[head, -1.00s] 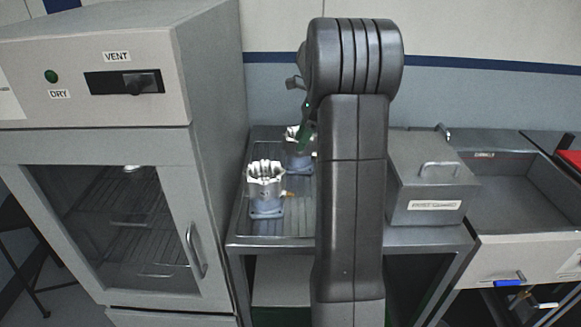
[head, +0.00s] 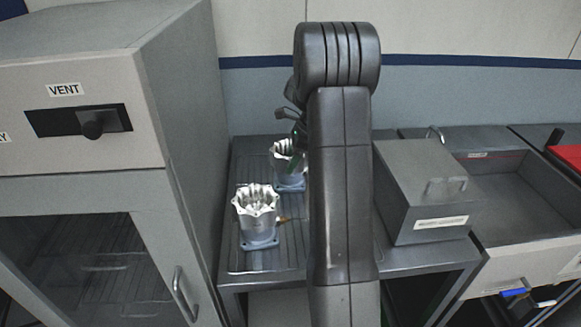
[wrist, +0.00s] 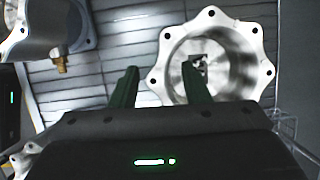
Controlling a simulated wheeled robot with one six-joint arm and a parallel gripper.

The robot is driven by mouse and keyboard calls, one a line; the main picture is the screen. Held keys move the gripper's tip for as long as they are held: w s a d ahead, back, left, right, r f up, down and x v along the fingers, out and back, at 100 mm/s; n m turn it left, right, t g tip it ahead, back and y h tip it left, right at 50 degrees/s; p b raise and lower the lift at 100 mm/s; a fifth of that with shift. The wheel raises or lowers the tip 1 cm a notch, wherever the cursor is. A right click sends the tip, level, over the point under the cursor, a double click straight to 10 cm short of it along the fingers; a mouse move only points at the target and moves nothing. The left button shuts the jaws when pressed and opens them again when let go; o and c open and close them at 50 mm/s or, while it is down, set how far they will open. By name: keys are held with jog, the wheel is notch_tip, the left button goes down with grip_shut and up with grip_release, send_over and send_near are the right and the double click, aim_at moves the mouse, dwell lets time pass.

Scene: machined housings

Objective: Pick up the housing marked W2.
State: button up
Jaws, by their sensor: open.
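Two silver flanged housings stand on the ribbed metal bench top. The nearer housing (head: 256,213) is fully visible, with a scalloped rim and a blue-grey base. The farther housing (head: 285,165) is partly hidden behind my arm. No W2 mark is legible on either. Another housing (wrist: 40,28) with a brass fitting is at upper left.
A grey lidded metal box (head: 425,195) stands right of my arm, beside a sink-like tray (head: 520,200). A cabinet (head: 180,130) with a VENT panel rises close on the left. Part of another silver flanged piece (wrist: 25,158) shows at the wrist view's lower left.

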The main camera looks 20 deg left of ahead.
grip_shut()
dwell(1.4)
